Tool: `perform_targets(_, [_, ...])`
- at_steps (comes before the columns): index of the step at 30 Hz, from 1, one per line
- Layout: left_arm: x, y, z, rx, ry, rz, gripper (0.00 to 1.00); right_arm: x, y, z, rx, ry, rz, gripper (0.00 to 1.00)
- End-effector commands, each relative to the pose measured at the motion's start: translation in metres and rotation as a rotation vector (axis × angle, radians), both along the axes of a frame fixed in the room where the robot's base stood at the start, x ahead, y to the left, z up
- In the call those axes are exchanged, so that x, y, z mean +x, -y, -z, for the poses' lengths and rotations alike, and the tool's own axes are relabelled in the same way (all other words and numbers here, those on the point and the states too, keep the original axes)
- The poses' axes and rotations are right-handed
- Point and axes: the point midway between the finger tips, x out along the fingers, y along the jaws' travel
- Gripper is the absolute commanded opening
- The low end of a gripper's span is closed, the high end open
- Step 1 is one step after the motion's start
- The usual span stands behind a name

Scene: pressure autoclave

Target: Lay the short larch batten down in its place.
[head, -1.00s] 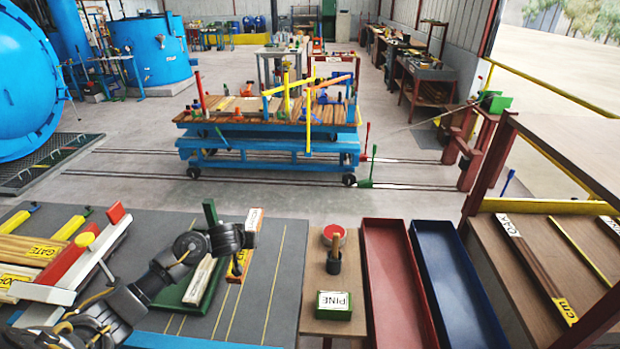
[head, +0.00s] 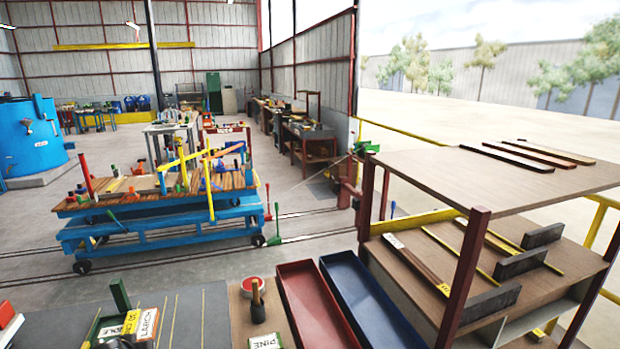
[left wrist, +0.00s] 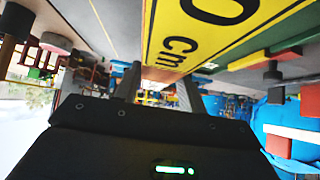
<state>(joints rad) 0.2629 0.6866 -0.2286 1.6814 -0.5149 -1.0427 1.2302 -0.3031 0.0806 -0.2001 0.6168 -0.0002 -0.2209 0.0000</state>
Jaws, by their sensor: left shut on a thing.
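The short larch batten shows at the lower left of the head view by its white LARCH label (head: 147,324) and a yellow 30 cm label (head: 131,322). The rest of it is cut off or hidden. In the left wrist view, a yellow face with "0 cm" lettering (left wrist: 225,30) fills the upper middle, close to the camera. My left gripper (left wrist: 157,88) is shut on this piece, its two dark fingers on either side of it. In the head view only a dark bit of this gripper shows at the bottom edge. My right gripper is not in view.
A two-level wooden rack (head: 465,232) stands at the right. Its lower shelf has a labelled brown batten (head: 417,262), yellow strips and dark blocks (head: 520,263); several battens lie on top. Red (head: 322,310) and blue (head: 362,300) trays, a PINE box (head: 265,342) and a blue trolley (head: 160,228) stand nearby.

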Motion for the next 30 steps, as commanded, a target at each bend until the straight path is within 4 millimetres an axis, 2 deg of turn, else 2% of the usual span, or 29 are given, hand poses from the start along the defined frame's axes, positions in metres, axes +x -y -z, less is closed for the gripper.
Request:
perform_targets(1, [0.0,0.0,-0.001,0.0,0.001,0.0,0.12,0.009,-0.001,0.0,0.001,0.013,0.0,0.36])
perform_targets(3, [0.004,0.011,-0.01,-0.004,0.006,0.008,0.12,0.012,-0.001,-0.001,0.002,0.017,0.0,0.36])
perform_targets(9, [0.005,0.029,-0.027,-0.006,0.004,0.018,0.12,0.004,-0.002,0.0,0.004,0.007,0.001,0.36])
perform_targets(15, [0.006,0.048,-0.044,-0.007,0.004,0.03,0.12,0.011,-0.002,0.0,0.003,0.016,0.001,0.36])
perform_targets(20, [0.005,0.064,-0.058,-0.007,0.004,0.04,0.12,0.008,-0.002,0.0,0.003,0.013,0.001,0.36])
perform_targets(30, [-0.008,0.111,-0.102,-0.003,0.004,0.072,0.12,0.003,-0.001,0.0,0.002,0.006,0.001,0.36])
